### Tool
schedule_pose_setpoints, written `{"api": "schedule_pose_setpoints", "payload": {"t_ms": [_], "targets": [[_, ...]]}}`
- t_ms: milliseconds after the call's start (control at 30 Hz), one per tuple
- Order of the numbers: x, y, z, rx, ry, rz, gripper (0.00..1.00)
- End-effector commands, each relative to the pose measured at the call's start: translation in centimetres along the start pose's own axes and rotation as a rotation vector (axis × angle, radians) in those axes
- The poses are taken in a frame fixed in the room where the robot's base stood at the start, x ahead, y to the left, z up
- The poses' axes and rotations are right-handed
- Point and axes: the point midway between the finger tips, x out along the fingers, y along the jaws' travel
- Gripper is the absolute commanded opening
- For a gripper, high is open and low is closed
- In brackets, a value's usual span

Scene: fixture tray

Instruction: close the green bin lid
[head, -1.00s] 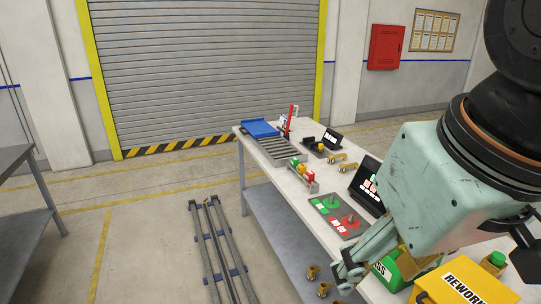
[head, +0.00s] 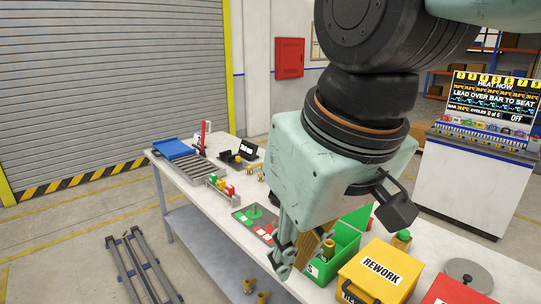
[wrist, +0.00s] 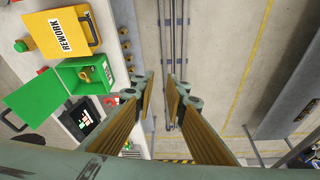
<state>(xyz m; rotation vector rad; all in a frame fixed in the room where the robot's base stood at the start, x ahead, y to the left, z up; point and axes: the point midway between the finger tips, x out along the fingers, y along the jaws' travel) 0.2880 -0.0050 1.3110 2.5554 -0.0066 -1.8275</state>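The green bin (head: 347,238) stands on the workbench beside the yellow REWORK bin. Its green lid (wrist: 36,95) is swung open, away from the bin, in the wrist view; in the head view my arm hides most of the lid (head: 357,216). A brass fitting (wrist: 87,74) lies inside the green bin (wrist: 68,76). My gripper (head: 285,262) is low beside the bin's left side in the head view, apart from the lid. In the wrist view my gripper (wrist: 160,84) is open and empty, its fingertips over the floor beyond the bench edge.
The yellow REWORK bin (head: 382,268) is shut. A red and green pad (head: 256,217) and a small rack (head: 221,188) stand farther back. Open floor (head: 60,250) lies in front of the bench.

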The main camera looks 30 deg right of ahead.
Motion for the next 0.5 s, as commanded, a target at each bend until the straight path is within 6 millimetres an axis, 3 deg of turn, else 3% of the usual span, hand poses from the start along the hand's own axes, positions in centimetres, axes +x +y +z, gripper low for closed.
{"api": "schedule_pose_setpoints", "payload": {"t_ms": [133, 500], "targets": [[-0.7, 0.7, -2.3, 0.007, -0.016, 0.002, 0.0], [-1.8, 3.1, -8.7, 0.019, -0.059, 0.005, 0.0]]}}
